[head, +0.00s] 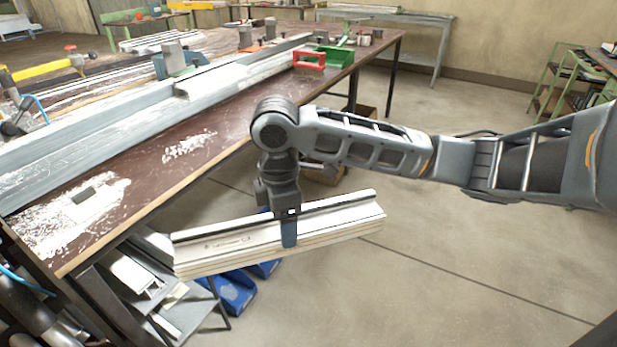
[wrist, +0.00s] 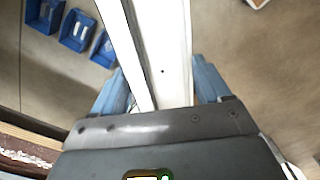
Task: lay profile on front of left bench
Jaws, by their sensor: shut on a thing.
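A long white profile (head: 335,217) hangs in my gripper (head: 289,232), in the air in front of the left bench's near edge and over the floor. In the wrist view the profile (wrist: 160,45) runs up between the two blue fingers of my gripper (wrist: 163,88), which are shut on it. The left bench (head: 215,150) has a brown top, worn and white-stained near the front. Its bare front strip shows to the left of my arm. In the wrist view only a corner of a brown edge shows at lower left.
Long grey metal rails (head: 100,125) lie along the bench top. Blue bins (head: 236,290) stand below; the floor at right is clear.

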